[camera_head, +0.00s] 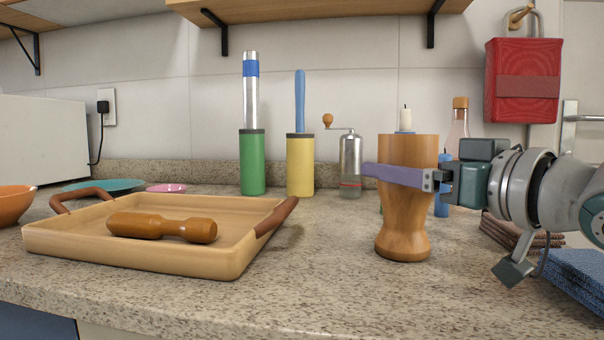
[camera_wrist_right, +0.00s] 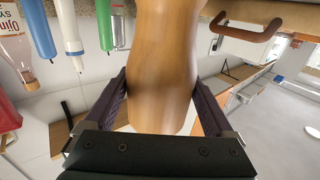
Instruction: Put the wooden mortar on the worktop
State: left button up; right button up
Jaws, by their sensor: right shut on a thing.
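The wooden mortar (camera_head: 405,215) stands upright over the worktop (camera_head: 330,285), right of the middle in the head view. Its base is at or just above the stone surface; I cannot tell whether it touches. My right gripper (camera_head: 385,172) comes in from the right and is shut on the mortar's upper body. In the right wrist view the mortar (camera_wrist_right: 163,60) fills the space between the two purple fingers of the gripper (camera_wrist_right: 160,90). The mortar hides part of what stands behind it. My left gripper is not in view.
A wooden tray (camera_head: 130,262) with a wooden pestle (camera_head: 160,226) lies to the left. A green cylinder (camera_head: 252,165), a yellow one (camera_head: 300,167), a grinder (camera_head: 350,165) and a bottle (camera_head: 458,130) stand behind. A blue cloth (camera_head: 578,275) lies at right. Worktop between tray and mortar is clear.

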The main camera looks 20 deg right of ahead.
jog(key=shift+r, duration=0.1)
jog(key=o, duration=1.4)
jog(key=shift+f, duration=0.2)
jog(key=shift+r, duration=0.2)
jog(key=s, duration=0.4)
jog(key=s+d+p, duration=0.1)
jog(key=s, duration=0.6)
jog(key=shift+s+d, duration=0.2)
jog(key=shift+s, duration=0.2)
